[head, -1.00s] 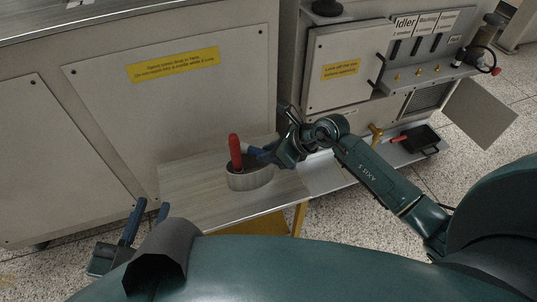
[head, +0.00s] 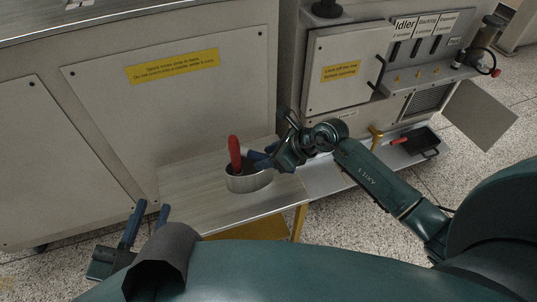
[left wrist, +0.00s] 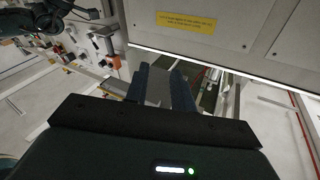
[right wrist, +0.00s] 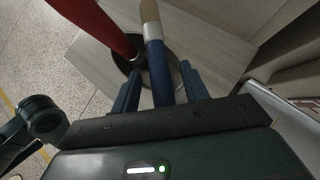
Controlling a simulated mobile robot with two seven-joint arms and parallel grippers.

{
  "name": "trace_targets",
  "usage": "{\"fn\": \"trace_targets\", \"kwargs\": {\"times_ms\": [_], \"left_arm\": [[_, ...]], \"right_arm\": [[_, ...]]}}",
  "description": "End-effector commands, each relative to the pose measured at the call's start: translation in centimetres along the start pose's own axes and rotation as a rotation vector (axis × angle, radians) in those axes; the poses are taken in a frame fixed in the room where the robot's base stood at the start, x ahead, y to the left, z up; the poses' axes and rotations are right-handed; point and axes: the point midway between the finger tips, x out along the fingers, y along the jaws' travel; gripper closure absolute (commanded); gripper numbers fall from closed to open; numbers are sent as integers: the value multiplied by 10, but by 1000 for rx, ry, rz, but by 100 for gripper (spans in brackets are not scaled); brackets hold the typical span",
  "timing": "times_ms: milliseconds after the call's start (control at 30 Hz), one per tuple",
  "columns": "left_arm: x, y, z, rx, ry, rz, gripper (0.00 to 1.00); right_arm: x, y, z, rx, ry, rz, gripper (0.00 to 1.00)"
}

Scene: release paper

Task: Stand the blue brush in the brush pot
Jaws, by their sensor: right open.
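The grey oval brush pot (head: 249,181) stands on the low bench in the head view, and its dark opening (right wrist: 122,62) shows in the right wrist view. The blue brush (right wrist: 158,68) has a blue handle, a pale metal collar and a tan tip. It lies between the spread fingers of my right gripper (right wrist: 162,88), across the pot's opening in that view; its lower end is hidden. My right gripper (head: 262,160) is open at the pot's right rim. My left gripper (head: 146,218) is open and empty at the lower left, also seen in the left wrist view (left wrist: 158,85).
A red-handled brush (head: 234,152) stands in the pot, close to my right gripper. The bench (head: 185,195) is clear left of the pot. Cabinet panels rise behind it. A dark pan (head: 420,141) with a red handle lies on the shelf at the right.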

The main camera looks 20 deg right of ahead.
Motion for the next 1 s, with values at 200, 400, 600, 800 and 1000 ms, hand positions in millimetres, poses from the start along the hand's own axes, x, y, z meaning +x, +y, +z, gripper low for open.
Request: {"fn": "trace_targets", "kwargs": {"times_ms": [200, 400, 600, 800, 1000], "left_arm": [[0, -4, -1, -6, -43, -4, 75], [-1, -10, 0, -35, -126, -16, 75], [-2, -12, 2, -61, -204, -21, 75], [-4, -13, 4, -77, -246, -22, 75], [-4, -13, 6, -81, -259, -21, 75]], "right_arm": [[-11, 0, 7, 0, 0, -1, 55], [-52, 0, 6, -2, 3, -3, 55], [-94, 0, 6, -1, 3, -2, 55], [-119, 0, 5, -1, 2, -1, 55], [-119, 34, 16, 98, -98, 102, 55]]}}
